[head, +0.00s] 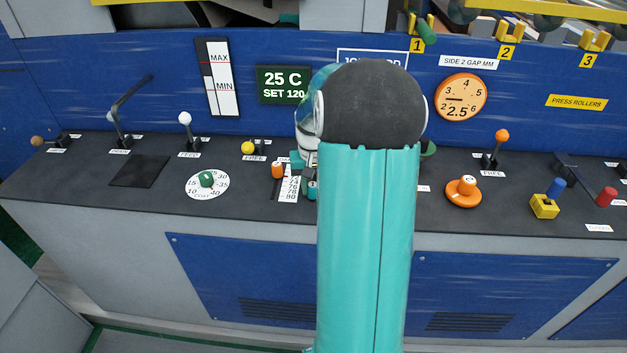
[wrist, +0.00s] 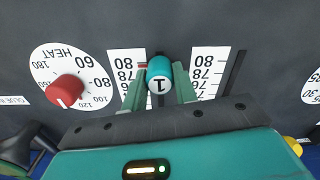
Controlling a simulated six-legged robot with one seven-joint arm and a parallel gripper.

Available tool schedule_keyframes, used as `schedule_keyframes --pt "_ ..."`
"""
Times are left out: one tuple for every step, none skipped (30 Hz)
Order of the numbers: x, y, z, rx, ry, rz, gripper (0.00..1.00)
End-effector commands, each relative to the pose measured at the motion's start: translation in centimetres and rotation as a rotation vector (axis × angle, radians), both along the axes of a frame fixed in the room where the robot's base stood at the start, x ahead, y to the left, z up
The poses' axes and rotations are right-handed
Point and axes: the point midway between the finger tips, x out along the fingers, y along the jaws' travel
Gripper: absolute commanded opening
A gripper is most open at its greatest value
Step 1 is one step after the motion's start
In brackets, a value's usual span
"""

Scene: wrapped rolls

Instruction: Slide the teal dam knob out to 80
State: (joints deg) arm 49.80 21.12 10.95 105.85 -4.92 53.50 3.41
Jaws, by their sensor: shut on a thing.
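The teal dam knob (wrist: 159,70), marked 1, sits between the two green fingers of my gripper (wrist: 159,88) in the wrist view. The fingers are shut on its sides. Its left scale (wrist: 125,72) reads upside down, with 80 at the top, then 78 and 76. A red mark lies by the 80, and the knob's far end is about level with it. In the head view the teal knob (head: 312,187) shows just left of my arm, toward the console's front; my arm hides most of my gripper there.
A second scale (wrist: 205,72) and an empty-looking slot (wrist: 235,72) lie right of the knob in the wrist view. A red knob on the HEAT dial (wrist: 66,90) is at left. In the head view an orange knob (head: 278,170) stands close left of the teal one.

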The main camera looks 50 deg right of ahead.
Motion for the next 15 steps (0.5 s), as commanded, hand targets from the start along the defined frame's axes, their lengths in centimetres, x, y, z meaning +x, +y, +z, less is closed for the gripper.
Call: schedule_keyframes --pt "-0.04 0.09 0.1 -0.001 -0.002 0.001 0.0" --pt "-0.08 0.12 0.11 -0.001 -0.002 0.001 0.0" --pt "-0.11 0.15 0.1 -0.001 -0.002 0.001 0.0" --pt "-0.12 0.17 0.09 0.0 -0.001 0.001 0.0" --pt "-0.13 0.16 0.08 0.001 -0.001 0.001 0.0" --pt "-0.14 0.18 0.07 0.001 -0.001 0.001 0.0" --pt "-0.14 0.19 0.05 0.001 0.0 0.0 0.0" --pt "-0.13 0.17 0.04 0.002 0.001 0.0 0.0" --pt "-0.13 0.16 0.03 0.003 0.002 0.0 0.0" --pt "-0.12 0.15 0.03 0.004 0.003 0.0 0.0" --pt "-0.12 0.15 0.02 0.004 0.003 0.0 0.0" --pt "-0.13 0.15 0.02 0.005 0.004 0.0 0.0" --pt "-0.11 0.15 0.01 0.005 0.005 0.0 0.0" --pt "-0.11 0.15 0.01 0.005 0.005 0.0 0.0" --pt "-0.09 0.13 0.01 0.005 0.003 0.001 0.36"
